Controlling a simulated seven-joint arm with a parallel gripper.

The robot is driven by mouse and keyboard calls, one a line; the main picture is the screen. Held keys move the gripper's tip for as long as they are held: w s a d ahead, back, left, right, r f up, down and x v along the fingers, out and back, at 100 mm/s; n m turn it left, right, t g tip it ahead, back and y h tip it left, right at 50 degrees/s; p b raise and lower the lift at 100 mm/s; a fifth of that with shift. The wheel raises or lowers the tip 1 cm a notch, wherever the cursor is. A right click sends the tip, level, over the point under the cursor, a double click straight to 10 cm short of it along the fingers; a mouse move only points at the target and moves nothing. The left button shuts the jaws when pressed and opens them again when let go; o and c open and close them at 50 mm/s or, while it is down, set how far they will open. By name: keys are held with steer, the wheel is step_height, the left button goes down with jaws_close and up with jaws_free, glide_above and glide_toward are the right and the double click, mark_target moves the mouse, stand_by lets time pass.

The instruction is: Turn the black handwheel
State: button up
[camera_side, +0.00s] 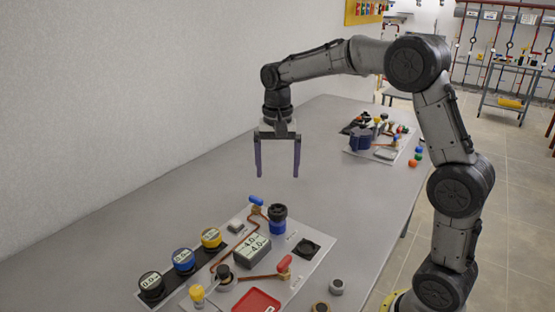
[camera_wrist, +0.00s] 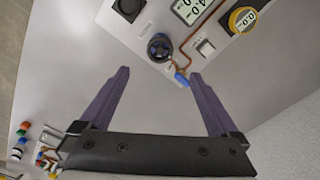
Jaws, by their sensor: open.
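A black handwheel (camera_side: 278,210) on a dark blue body stands at the back of the near light-grey panel (camera_side: 315,262). In the wrist view the handwheel (camera_wrist: 159,47) is seen from above, just beyond and between my fingertips. My gripper (camera_side: 277,176) points down with its two purple fingers wide apart and nothing between them. It hangs above the bench, clear of the handwheel. In the wrist view my gripper (camera_wrist: 160,74) also shows open and empty.
A blue-handled valve (camera_side: 256,201) on copper pipe is close beside the handwheel. A digital display (camera_side: 252,249), several round gauges (camera_side: 184,260), a red-handled valve (camera_side: 284,264) and a red tray (camera_side: 256,301) are nearby. Another panel (camera_side: 377,143) lies farther back. The bench between is clear.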

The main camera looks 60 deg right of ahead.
step_height(320, 180, up, 2)
steer(key=shift+r, duration=0.15)
stand_by(0.3)
steer(key=s+a+r+n+t, duration=0.1)
steer(key=s+a+r+t, duration=0.1)
steer(key=s+a+r, duration=0.3)
steer(key=s+a+r+n+t, duration=0.1)
steer(key=s+r+n, duration=0.1)
steer(key=s+r, duration=0.35)
steer(key=s+a+f+n+t, duration=0.1)
steer(key=s+f+n+t, duration=0.1)
steer(key=s+f+n, duration=0.6)
steer(key=s+f, duration=0.2)
steer(key=s, duration=0.4)
steer(key=shift+a+f+t, duration=0.2)
steer(key=shift+a+t, duration=0.1)
